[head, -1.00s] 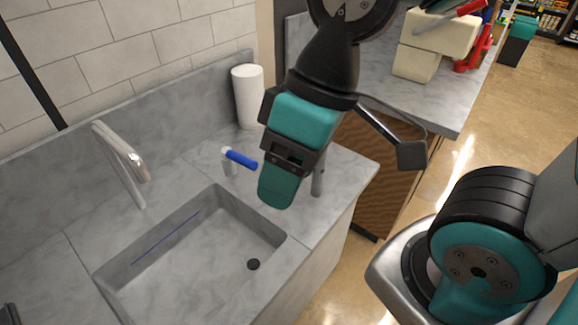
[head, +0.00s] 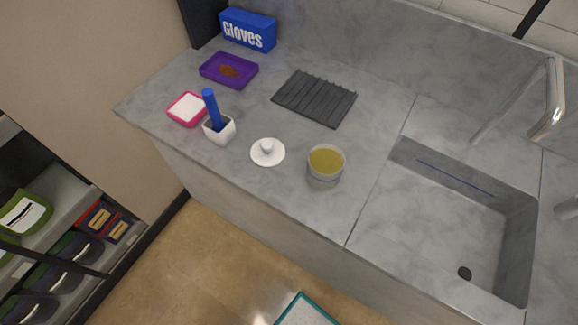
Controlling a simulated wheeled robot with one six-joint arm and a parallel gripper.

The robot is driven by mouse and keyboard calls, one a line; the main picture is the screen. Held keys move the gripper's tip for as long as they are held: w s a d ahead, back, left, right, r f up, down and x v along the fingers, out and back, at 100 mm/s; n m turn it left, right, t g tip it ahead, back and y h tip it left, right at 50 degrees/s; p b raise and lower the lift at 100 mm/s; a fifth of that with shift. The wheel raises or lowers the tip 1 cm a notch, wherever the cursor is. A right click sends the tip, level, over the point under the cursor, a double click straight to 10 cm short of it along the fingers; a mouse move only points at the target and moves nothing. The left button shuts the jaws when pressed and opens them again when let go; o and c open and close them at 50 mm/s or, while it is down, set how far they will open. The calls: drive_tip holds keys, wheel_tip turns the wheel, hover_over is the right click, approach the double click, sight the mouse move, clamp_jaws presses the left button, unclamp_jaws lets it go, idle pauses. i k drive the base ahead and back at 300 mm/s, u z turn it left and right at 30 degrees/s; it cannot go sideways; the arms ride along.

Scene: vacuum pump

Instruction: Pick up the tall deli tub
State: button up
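A round clear tub (head: 325,162) with yellow-green contents or top stands on the grey counter, left of the sink. It is the only deli-type tub I see now, and I cannot tell from this steep view how tall it is. My gripper is not in view now, so its distance to the tub and its state are hidden.
Left of the tub are a white knobbed disc (head: 267,152), a white holder (head: 221,132) with a blue-handled tool, and a pink-rimmed dish (head: 187,108). Behind are a purple tray (head: 215,76), gloves box (head: 249,31) and ridged black mat (head: 303,98). The sink (head: 440,225) is right.

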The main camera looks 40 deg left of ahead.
sight(326, 163)
drive_tip(key=u, duration=1.2)
